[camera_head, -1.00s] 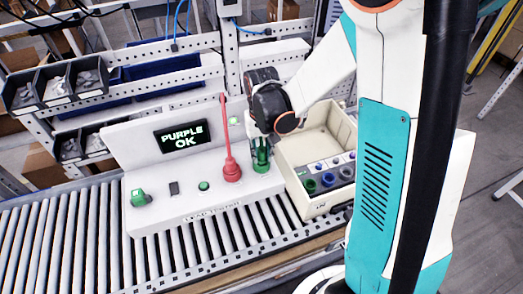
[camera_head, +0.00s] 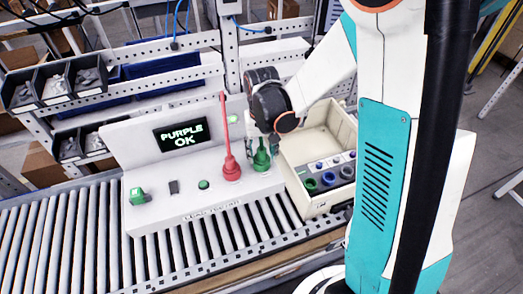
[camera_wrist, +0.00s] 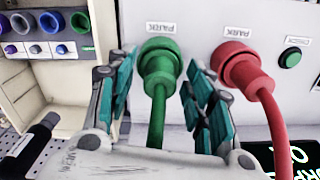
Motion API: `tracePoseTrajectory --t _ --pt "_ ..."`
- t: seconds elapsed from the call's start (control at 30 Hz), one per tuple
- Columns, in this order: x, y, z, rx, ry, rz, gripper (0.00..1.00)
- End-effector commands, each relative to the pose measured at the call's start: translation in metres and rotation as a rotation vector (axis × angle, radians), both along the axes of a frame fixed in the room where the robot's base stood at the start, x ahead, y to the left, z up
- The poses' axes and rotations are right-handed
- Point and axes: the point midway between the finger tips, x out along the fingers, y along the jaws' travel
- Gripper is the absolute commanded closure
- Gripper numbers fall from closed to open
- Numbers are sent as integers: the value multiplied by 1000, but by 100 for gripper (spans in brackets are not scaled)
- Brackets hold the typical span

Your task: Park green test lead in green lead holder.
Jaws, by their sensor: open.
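The green test lead (camera_head: 261,157) stands upright in its round green holder on the front of the white tester, right of the red lead. It also shows in the wrist view (camera_wrist: 160,66), its plug seated at a spot with an upside-down PARK label and its cable running toward the camera. My gripper (camera_wrist: 160,80) is open, with a finger on each side of the green plug and cable and visible gaps to both. In the head view my gripper (camera_head: 263,143) is above and around the lead's upper part. The holder itself is largely covered by the plug.
The red lead (camera_head: 231,165) stands close to the left of the green one, near my right-hand finger in the wrist view. The white tester (camera_head: 150,215) has a screen reading PURPLE OK. A cream bin (camera_head: 310,140) with several coloured sockets stands to the right.

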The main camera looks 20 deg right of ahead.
Motion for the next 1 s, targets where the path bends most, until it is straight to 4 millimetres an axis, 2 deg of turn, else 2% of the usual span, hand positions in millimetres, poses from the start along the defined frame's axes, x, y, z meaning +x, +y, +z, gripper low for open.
tracePoseTrajectory --t 0.17,0.5,0.63,0.8,1.0 --pt "0 0 15 0 0 0 52" --pt "0 0 80 0 0 0 52" --pt "0 0 100 0 0 0 52" --pt "0 0 115 0 0 0 52" --pt "0 0 119 0 0 0 52"
